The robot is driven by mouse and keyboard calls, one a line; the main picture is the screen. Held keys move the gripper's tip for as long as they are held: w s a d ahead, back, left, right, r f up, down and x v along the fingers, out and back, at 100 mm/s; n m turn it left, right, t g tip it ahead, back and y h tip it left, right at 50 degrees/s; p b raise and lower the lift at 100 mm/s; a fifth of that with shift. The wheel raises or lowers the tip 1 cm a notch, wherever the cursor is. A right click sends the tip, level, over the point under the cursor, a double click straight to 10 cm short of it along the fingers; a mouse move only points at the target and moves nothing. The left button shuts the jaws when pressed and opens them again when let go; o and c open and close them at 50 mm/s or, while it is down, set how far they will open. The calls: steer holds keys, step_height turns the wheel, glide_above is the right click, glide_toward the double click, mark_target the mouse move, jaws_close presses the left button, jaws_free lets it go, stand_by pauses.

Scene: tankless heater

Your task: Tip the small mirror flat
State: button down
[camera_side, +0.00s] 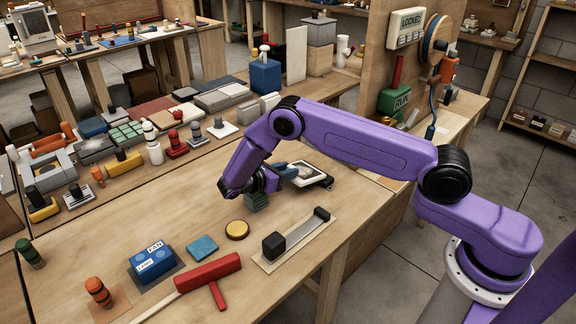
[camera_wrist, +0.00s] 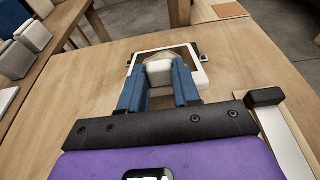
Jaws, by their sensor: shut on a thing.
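The small mirror (camera_side: 307,174) has a white frame and a greyish face. In the side view it sits just beyond my gripper (camera_side: 285,168), low over the bench and apparently close to flat; its exact tilt is hard to tell. In the wrist view the mirror's white frame (camera_wrist: 203,76) shows behind and around my fingertips, with small dark pieces at its two sides. My gripper (camera_wrist: 158,70) has two blue fingers, shut on a pale rounded block that appears to be part of the mirror. The fingers cover part of the frame and face.
A dark-ended metal strip (camera_side: 295,236) lies nearer on the bench, with a yellow disc (camera_side: 237,230), a teal pad (camera_side: 202,246), a red T-shaped tool (camera_side: 208,273) and a blue two-button box (camera_side: 153,262). Bare wood surrounds the mirror.

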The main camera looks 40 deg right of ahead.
steer(key=shift+a+f, duration=0.15)
steer(key=shift+f, duration=0.05)
stand_by(0.4)
steer(key=c, duration=0.8)
jaws_free()
steer(key=v, duration=1.7)
steer(key=shift+a+f, duration=0.2)
steer(key=shift+a, duration=0.05)
